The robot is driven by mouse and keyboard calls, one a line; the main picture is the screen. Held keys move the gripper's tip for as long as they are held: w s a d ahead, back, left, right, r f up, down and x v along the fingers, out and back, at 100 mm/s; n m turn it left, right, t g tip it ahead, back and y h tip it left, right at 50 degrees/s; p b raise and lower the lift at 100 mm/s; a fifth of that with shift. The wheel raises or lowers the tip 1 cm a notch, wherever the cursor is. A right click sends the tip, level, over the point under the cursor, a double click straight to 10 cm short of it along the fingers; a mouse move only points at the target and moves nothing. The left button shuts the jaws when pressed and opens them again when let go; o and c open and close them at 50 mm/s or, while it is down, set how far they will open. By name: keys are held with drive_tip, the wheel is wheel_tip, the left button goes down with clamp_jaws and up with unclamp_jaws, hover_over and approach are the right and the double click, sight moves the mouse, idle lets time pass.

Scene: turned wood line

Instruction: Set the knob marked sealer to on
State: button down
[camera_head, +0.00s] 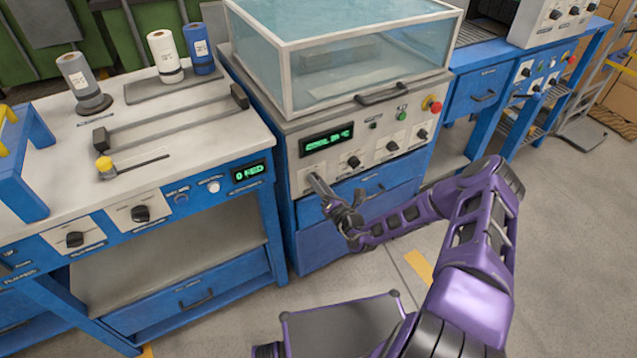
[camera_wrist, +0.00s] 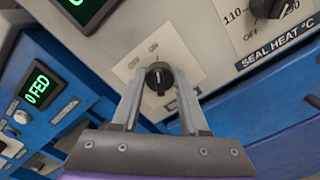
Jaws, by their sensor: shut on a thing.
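A small black knob (camera_wrist: 158,76) sits on a pale plate on the machine's front panel. My gripper (camera_wrist: 158,88) is shut on it, with one finger on each side, in the wrist view. A light pointer mark shows on the knob, but I cannot tell which setting it points to. The plate's markings (camera_wrist: 143,56) are too small to read, and its lower part is covered by my fingers. In the head view my gripper (camera_head: 318,182) reaches the left end of the panel and hides this knob.
The seal heat knob (camera_wrist: 270,6) is to the right in the wrist view. The panel also has a green display (camera_head: 327,139), other knobs (camera_head: 353,162) and a red stop button (camera_head: 435,106). A glass hood (camera_head: 345,50) stands above. A bench (camera_head: 170,130) adjoins on the left.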

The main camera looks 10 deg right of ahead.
idle(0.3)
drive_tip(key=shift+c, duration=2.1)
unclamp_jaws()
drive_tip(key=p+v, duration=0.1)
drive_tip(key=v, duration=1.6)
drive_tip(key=shift+s+p, duration=0.25)
drive_tip(key=shift+p, duration=0.1)
